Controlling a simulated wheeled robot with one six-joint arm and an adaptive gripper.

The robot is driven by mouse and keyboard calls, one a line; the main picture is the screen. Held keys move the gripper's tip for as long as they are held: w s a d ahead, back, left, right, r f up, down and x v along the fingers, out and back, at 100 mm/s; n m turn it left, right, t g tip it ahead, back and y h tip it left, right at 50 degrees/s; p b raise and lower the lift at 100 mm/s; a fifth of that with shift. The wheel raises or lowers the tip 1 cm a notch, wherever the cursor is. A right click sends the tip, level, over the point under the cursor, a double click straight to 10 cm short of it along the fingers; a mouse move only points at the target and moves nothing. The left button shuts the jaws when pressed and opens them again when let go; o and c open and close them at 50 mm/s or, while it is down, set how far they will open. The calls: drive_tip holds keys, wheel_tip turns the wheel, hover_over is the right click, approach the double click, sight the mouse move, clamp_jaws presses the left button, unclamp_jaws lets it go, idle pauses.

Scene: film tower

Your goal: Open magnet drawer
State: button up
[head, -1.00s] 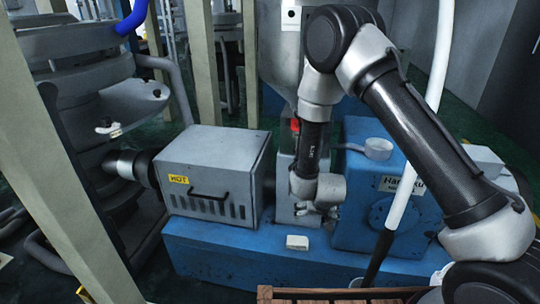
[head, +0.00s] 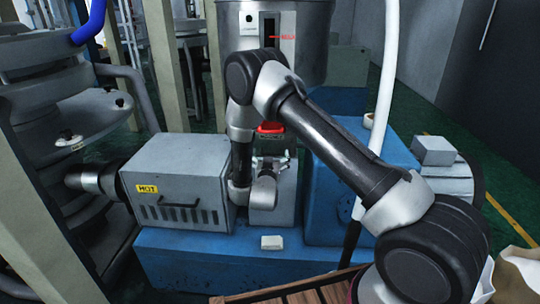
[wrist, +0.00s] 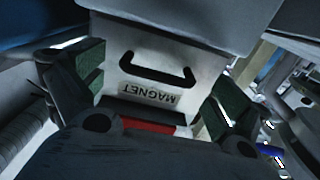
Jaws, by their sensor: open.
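The magnet drawer (wrist: 150,88) fills the middle of the wrist view. It is a pale grey front with a black bar handle (wrist: 157,68) and the word MAGNET upside down. My gripper (wrist: 157,80) is open, with a green-padded finger on each side of the handle, and holds nothing. The handle looks apart from both fingers; its exact distance is unclear. In the head view my gripper (head: 272,162) is in front of the grey block below the hopper. The drawer's handle and label cannot be made out there.
A grey box (head: 180,180) marked HOT, with its own black handle, stands left of my wrist. A blue housing (head: 330,190) is on the right. A small white block (head: 271,242) lies on the blue base (head: 200,265). A white pole (head: 385,80) stands right of centre.

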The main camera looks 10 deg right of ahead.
drive_tip(key=shift+x, duration=0.8)
